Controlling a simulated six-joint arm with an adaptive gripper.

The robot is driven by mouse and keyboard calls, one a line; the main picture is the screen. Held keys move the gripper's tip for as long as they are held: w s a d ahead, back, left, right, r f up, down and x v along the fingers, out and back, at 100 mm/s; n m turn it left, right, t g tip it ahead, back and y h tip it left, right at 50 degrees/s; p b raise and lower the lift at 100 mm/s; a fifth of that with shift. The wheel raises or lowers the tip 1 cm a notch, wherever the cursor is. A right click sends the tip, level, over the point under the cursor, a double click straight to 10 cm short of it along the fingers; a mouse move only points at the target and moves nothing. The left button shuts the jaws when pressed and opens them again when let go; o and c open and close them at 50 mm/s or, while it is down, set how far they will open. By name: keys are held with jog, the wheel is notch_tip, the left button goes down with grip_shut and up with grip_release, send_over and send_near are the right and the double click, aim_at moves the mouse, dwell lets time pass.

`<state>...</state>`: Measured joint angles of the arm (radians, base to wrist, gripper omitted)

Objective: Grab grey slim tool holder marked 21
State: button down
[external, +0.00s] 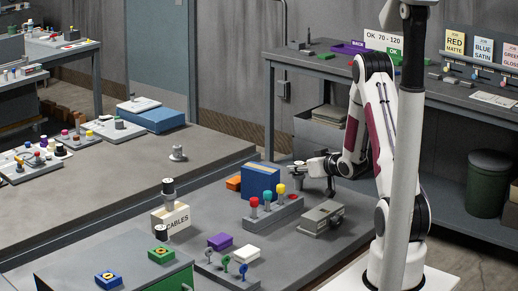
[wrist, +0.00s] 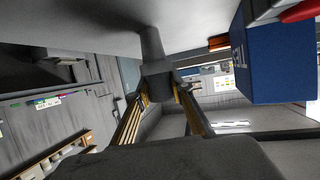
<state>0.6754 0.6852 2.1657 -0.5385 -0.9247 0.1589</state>
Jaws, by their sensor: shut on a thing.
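My gripper (external: 303,170) is low over the near grey bench, just behind and to the right of a blue box. Its fingers, also in the wrist view (wrist: 162,98), are shut on a grey tool holder (wrist: 157,72) with a blocky collar and a slim round stem (wrist: 150,42). In the external view the grey holder (external: 297,165) shows only small at the fingertips. I cannot read a number on it. The stem points at the bench surface; I cannot tell whether it touches. Another grey holder (external: 177,153) stands on the bench further left.
The blue box (external: 262,182) stands close by, also large in the wrist view (wrist: 280,62). An orange block (external: 234,183) is beside it. A rack with red, teal and yellow knobs (external: 268,210) and a grey case (external: 321,219) stand in front. Bare bench lies left of the orange block.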

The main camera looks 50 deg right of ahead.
jog(key=shift+r, duration=5)
jog(key=shift+a, duration=0.1)
